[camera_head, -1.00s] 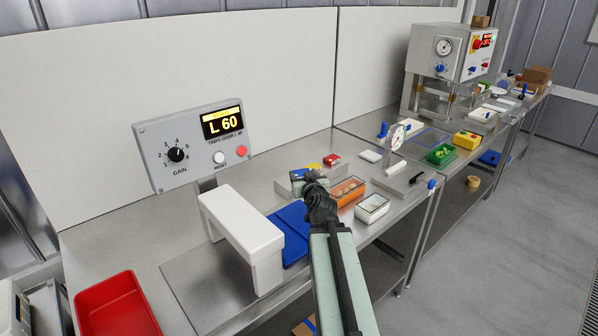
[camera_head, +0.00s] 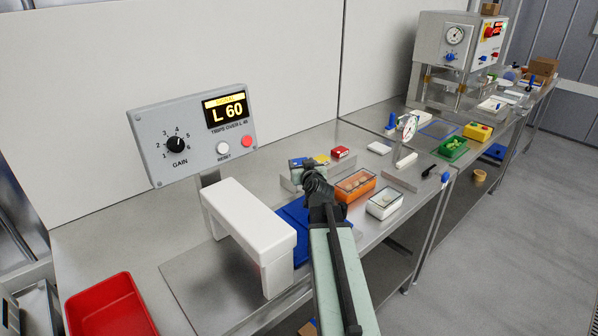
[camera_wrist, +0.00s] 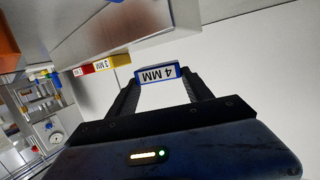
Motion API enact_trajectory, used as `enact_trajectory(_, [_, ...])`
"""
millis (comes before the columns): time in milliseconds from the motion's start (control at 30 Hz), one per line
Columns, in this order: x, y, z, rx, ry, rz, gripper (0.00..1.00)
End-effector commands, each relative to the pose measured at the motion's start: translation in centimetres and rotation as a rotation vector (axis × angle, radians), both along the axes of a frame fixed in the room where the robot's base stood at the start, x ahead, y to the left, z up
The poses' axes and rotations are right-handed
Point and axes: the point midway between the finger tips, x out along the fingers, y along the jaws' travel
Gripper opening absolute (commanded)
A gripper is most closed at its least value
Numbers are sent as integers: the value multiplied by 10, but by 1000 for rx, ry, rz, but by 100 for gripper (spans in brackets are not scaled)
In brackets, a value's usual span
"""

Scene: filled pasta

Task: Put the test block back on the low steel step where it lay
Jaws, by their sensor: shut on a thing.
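My gripper (camera_wrist: 163,95) is shut on a blue block marked 4 MM (camera_wrist: 158,74); the lettering is upside down in the wrist view. In the head view my gripper (camera_head: 309,172) and the blue block (camera_head: 297,162) are at the low steel step (camera_head: 287,183), partly hidden by my wrist. A yellow block (camera_head: 321,158) and a red block (camera_head: 341,152) stand to the right of the blue one. The wrist view shows the step (camera_wrist: 130,35) at the top, with red and yellow blocks along it. I cannot tell whether the blue block touches the step.
A white bridge-shaped guard (camera_head: 245,232) and a blue mat (camera_head: 297,222) are left of my arm. A grey panel reading L 60 (camera_head: 190,135) stands behind; a red tray (camera_head: 112,305) is front left.

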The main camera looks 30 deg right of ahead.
Motion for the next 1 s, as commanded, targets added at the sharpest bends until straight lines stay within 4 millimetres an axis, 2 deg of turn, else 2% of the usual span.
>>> enact_trajectory(33, [0,1,-7,0,0,1,0])
enact_trajectory(233, [2,4,-3,0,0,5,0])
enact_trajectory(733, [2,5,-15,-1,2,7,0])
enact_trajectory(767, [2,5,-15,-2,3,8,67])
enact_trajectory(800, [2,5,-16,-3,3,8,78])
enact_trajectory(833, [2,5,-16,-2,4,8,81])
enact_trajectory(1000, [1,5,-17,-5,6,8,81])
